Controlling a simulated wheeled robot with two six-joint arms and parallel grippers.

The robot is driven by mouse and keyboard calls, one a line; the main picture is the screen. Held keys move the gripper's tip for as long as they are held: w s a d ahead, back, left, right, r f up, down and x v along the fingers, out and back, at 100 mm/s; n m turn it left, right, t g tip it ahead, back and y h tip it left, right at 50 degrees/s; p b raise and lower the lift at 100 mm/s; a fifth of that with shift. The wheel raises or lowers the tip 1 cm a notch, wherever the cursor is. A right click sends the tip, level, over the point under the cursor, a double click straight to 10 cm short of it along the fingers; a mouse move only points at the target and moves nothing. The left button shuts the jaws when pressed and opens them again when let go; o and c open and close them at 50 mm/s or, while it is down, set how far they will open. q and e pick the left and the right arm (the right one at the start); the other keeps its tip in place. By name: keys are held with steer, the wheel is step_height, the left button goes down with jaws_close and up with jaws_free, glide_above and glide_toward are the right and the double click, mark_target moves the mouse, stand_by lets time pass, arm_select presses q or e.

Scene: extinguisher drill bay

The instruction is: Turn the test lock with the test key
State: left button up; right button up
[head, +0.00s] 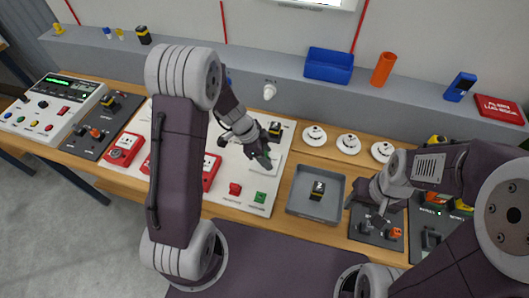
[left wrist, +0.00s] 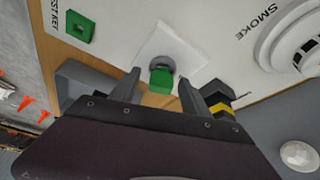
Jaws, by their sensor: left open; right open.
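The test lock (left wrist: 161,63) shows in the left wrist view as a grey round piece on a white plate (left wrist: 180,42). A green piece that looks like the test key (left wrist: 160,78) is at the lock's front; whether it is fully seated I cannot tell. My left gripper (left wrist: 170,90) is open, with its fingers on either side of the green piece and gaps visible. In the head view my left gripper (head: 263,156) hides most of the lock. A green square (left wrist: 80,27) labelled "TEST KEY" is on the board. My right gripper (head: 377,208) is open and empty at the right.
A grey tray (head: 294,187) holds a black block (head: 317,190). A black block with a yellow band (left wrist: 232,105) stands close to my left gripper. White round detectors (head: 348,143) line the back. A dark panel (head: 372,241) lies below my right gripper.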

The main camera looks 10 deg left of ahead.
arm_select(q)
jaws_close()
steer(key=shift+f+n+b, duration=0.1)
steer(key=shift+n+b, duration=0.2)
steer(key=shift+b, duration=0.2)
steer(key=shift+n+t+b, duration=0.4)
steer(key=shift+n+b, duration=0.2)
steer(key=shift+n, duration=0.2)
arm_select(e)
steer(key=shift+f, duration=1.05)
arm_select(q)
steer(key=shift+n+y+b, duration=0.3)
steer(key=shift+n+b, duration=0.1)
steer(key=shift+n, duration=0.1)
steer(key=shift+n+t, duration=0.4)
steer(key=shift+n, duration=0.3)
arm_select(e)
steer(key=shift+f, duration=0.7)
